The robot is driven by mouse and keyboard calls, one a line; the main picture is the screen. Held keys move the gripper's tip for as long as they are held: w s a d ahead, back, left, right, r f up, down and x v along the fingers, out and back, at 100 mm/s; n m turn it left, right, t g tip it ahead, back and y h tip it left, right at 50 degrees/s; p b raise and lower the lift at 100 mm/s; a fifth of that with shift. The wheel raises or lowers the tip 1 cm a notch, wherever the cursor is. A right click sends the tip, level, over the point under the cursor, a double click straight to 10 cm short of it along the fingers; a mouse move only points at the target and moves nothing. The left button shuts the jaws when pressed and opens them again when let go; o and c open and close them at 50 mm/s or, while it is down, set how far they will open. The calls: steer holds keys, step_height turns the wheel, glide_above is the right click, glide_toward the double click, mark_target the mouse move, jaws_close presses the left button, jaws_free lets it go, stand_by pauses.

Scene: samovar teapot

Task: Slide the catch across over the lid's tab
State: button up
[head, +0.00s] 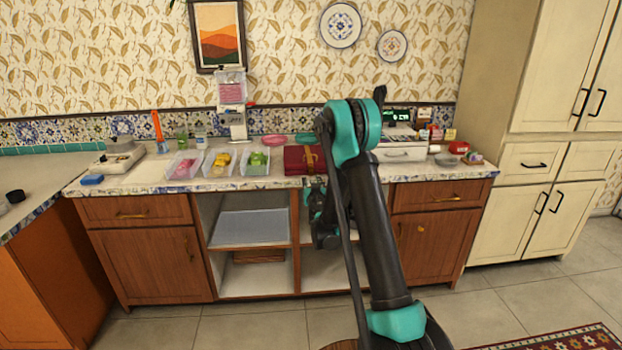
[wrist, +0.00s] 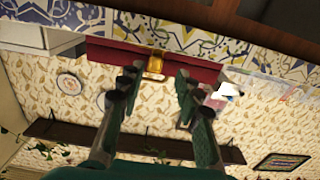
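A dark red box (head: 296,160) stands near the front edge of the counter, partly hidden by my arm in the head view. In the wrist view, which is upside down, the red box (wrist: 110,52) shows near the top of the picture. A yellow-gold catch (wrist: 155,65) sits at the middle of its front. I cannot make out the lid's tab apart from the catch. My gripper (wrist: 157,85) is open and empty, its two fingers apart on either side of the catch in the picture. I cannot tell whether they touch the box.
Clear bins (head: 220,164) with colored items stand left of the box on the counter (head: 140,178). A white drawer unit (head: 402,154) stands to the right. Open shelves (head: 250,227) lie below the counter.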

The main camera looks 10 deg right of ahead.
steer(key=shift+s, duration=1.65)
steer(key=s+d+r+m+g+h, duration=0.2)
steer(key=s+d+r+g+h, duration=0.1)
steer(key=s+d, duration=0.5)
steer(key=s+d+r+m+g+h, duration=0.25)
steer(key=s+d, duration=0.35)
steer(key=s, duration=0.4)
steer(key=s+a+f+n+g+y, duration=0.1)
steer(key=s+a+f+g, duration=0.1)
steer(key=s, duration=0.8)
steer(key=s+a+f+n+g+y, duration=0.2)
steer(key=s+f+g, duration=0.1)
steer(key=s, duration=0.6)
steer(key=s+a+f+n+g+y, duration=0.1)
steer(key=s+a+f+g+y, duration=0.1)
steer(key=s, duration=0.8)
step_height(320, 180, down, 3)
steer(key=shift+s+a+r+g, duration=0.25)
steer(key=shift+s+g, duration=0.1)
steer(key=shift+g, duration=0.3)
steer(key=shift+n+y, duration=0.25)
